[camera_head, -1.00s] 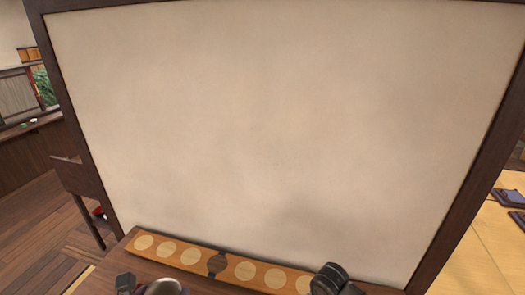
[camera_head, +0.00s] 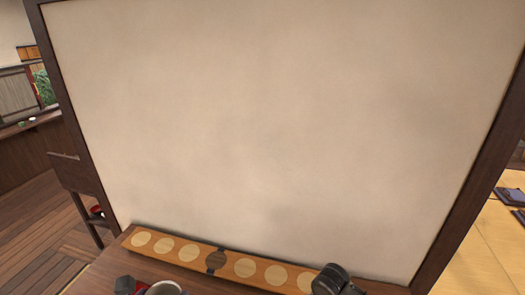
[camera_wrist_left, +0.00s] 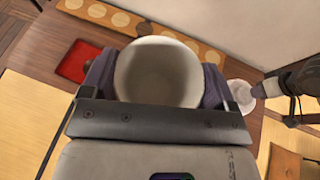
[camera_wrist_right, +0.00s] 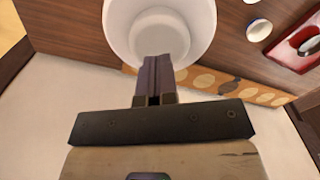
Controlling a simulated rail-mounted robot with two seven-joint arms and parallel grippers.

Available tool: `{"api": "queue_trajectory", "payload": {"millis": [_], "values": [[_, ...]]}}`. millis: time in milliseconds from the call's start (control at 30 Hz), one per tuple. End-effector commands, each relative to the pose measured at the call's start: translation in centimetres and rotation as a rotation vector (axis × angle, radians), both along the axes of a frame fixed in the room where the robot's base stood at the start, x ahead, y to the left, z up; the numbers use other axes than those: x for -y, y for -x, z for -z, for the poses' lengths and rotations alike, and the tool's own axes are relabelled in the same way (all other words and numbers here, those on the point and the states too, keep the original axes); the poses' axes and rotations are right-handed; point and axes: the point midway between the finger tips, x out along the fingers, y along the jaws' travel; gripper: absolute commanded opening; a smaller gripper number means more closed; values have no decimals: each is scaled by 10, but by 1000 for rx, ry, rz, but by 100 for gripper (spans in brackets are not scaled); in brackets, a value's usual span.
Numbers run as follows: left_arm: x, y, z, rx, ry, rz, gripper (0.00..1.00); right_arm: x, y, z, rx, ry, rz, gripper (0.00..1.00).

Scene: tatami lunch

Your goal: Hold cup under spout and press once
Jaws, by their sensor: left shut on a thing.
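My left gripper (camera_wrist_left: 158,82) is shut on a white cup (camera_wrist_left: 160,60), with one purple finger on each side and the open mouth facing the camera. The cup's rim shows at the bottom edge of the head view (camera_head: 165,288). A white round object (camera_wrist_right: 160,22), perhaps the dispenser, stands at my right gripper's fingertips. It is right of the cup in the left wrist view (camera_wrist_left: 240,95). My right gripper (camera_wrist_right: 157,72) has its fingers together, overlapping this object's image; whether they touch it is unclear. No spout is clearly visible.
A wooden strip with pale discs (camera_head: 245,268) runs along the table's back, below a large pale panel (camera_head: 280,130). A red tray (camera_wrist_left: 78,60) lies left of the cup. A small white round item (camera_wrist_right: 258,28) shows in the right wrist view.

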Motion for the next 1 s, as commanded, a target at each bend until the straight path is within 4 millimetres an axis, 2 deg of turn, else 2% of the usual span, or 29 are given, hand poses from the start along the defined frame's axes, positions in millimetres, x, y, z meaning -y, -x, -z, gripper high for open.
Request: {"api": "queue_trajectory", "payload": {"millis": [500,667,767,833,1000], "values": [[0,0,0,0,0,0,55,0,0,1,-1,0,0,0],[6,-8,13,-4,1,10,55,0,0,1,-1,0,0,0],[16,-20,35,-7,2,31,55,0,0,1,-1,0,0,0],[27,-29,58,-10,2,52,55,0,0,1,-1,0,0,0],[59,-42,131,-13,2,135,55,0,0,1,-1,0,0,0]]}}
